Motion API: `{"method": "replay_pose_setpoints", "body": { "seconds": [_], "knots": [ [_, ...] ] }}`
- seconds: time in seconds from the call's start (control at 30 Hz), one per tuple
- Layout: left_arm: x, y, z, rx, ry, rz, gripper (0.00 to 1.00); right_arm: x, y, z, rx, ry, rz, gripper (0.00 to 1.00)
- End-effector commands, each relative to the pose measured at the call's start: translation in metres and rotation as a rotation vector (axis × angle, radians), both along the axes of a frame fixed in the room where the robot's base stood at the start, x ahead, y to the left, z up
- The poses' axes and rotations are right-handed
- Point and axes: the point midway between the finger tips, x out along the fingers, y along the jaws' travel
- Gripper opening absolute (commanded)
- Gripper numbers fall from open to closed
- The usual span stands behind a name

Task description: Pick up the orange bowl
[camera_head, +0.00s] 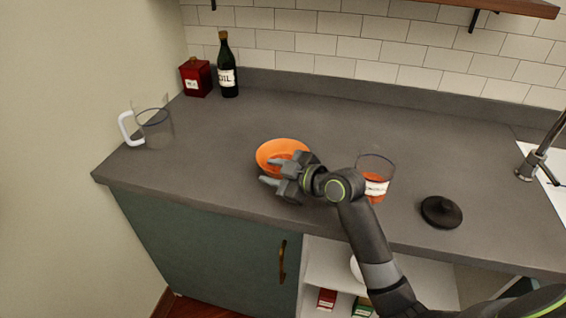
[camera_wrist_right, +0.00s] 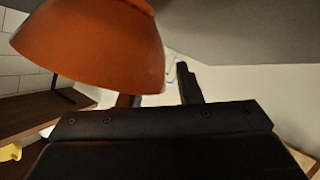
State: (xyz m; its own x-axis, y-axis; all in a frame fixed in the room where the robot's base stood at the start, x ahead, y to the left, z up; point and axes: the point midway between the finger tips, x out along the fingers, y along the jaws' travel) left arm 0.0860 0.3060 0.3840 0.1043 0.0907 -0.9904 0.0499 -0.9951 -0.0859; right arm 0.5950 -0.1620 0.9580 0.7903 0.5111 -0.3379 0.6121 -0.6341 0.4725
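The orange bowl (camera_head: 281,149) sits on the grey counter, near its front edge. In the right wrist view the bowl (camera_wrist_right: 90,45) looms large at the upper left and hides part of one finger. My right gripper (camera_head: 271,172) is at the near side of the bowl, with its fingers spread and pointing left. One finger overlaps the bowl's near rim and the other lies in front of it. In the right wrist view the right gripper (camera_wrist_right: 160,95) shows a gap between its fingers. Contact with the bowl cannot be told. My left gripper is out of view.
A black lid (camera_head: 441,211) lies farther right. A glass jug (camera_head: 155,128), red canister (camera_head: 195,78) and oil bottle (camera_head: 228,72) stand left. The counter behind the bowl is clear.

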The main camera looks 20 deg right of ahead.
Motion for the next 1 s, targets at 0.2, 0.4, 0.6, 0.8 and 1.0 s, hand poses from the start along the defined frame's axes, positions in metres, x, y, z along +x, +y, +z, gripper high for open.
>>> {"method": "replay_pose_setpoints", "body": {
  "seconds": [0.2, 0.4, 0.6, 0.8, 1.0],
  "knots": [
    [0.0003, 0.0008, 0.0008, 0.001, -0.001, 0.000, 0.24, 0.0054, 0.0040, -0.0027, -0.001, 0.000, 0.001, 0.32],
    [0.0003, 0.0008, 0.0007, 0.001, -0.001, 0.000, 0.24, 0.0052, 0.0037, -0.0026, -0.001, 0.000, 0.001, 0.21],
    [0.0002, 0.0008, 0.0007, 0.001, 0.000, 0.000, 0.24, 0.0051, 0.0036, -0.0029, 0.000, 0.001, 0.001, 0.00],
    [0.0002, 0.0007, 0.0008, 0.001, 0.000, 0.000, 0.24, 0.0051, 0.0037, -0.0019, 0.000, -0.002, 0.002, 0.00],
    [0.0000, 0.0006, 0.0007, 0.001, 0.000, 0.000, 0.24, 0.0051, 0.0036, -0.0006, -0.001, -0.002, 0.001, 0.00]
  ]
}}
